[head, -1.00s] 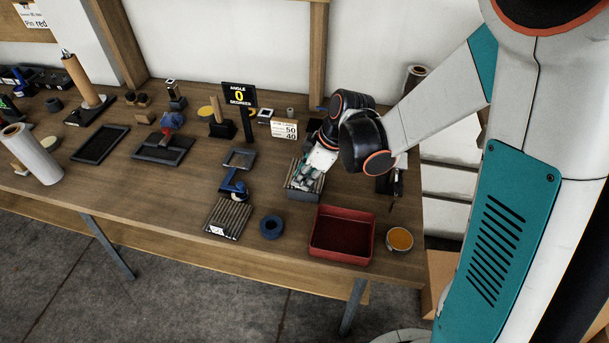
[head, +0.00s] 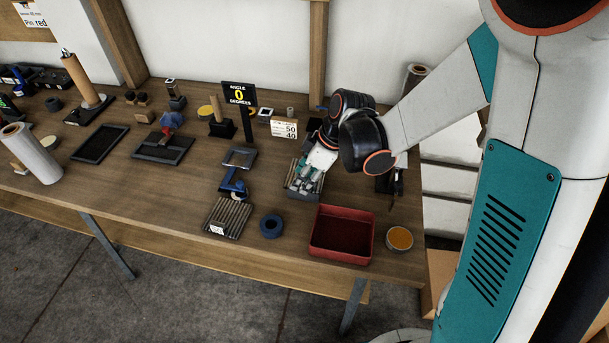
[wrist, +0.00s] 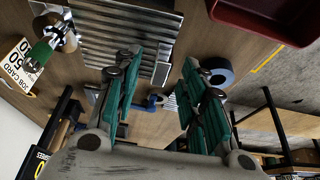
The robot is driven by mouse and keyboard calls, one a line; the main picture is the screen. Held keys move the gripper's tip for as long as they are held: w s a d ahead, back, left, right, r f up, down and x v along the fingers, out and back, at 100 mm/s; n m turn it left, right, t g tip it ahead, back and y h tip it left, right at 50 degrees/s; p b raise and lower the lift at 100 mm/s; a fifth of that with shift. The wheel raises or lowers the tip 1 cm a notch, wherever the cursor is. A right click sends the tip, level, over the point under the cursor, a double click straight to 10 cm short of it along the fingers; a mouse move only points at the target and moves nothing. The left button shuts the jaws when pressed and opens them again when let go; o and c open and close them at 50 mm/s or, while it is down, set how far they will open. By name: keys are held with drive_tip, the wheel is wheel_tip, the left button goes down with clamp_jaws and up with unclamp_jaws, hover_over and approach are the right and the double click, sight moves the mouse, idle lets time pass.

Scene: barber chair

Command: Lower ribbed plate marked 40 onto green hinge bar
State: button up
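A grey ribbed plate (head: 292,187) lies under my gripper; its ribs fill the top of the wrist view (wrist: 115,35). A second ribbed plate (head: 233,213) with a white label lies to the left, near the front edge of the table. I cannot read a 40 on either plate. My gripper (head: 308,190) is low over the first plate. In the wrist view its two green-padded fingers (wrist: 155,95) stand apart with nothing between them. A green piece (wrist: 42,50) shows beside a tan roll at upper left; I cannot tell whether it is the hinge bar.
A red tray (head: 318,245) and an orange-topped tin (head: 399,239) stand to the right. A blue tape ring (head: 271,226) and a blue clamp (head: 233,184) lie near the plates. A job card (head: 285,129) and an angle sign (head: 239,94) stand behind.

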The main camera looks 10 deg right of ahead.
drive_tip(key=v, duration=1.2)
drive_tip(key=shift+s, duration=0.1)
drive_tip(key=s+d+r+m+t+h, duration=0.2)
drive_tip(key=s+d+r+m, duration=0.1)
drive_tip(key=s+m, duration=0.3)
drive_tip(key=s+d+r+m+t+h, duration=0.2)
drive_tip(key=s+d+r+m+t, duration=0.1)
drive_tip(key=s+m, duration=0.4)
drive_tip(key=shift+s+d+r+m, duration=0.25)
drive_tip(key=shift+s+d+m, duration=0.05)
drive_tip(key=shift+s, duration=0.35)
idle(0.8)
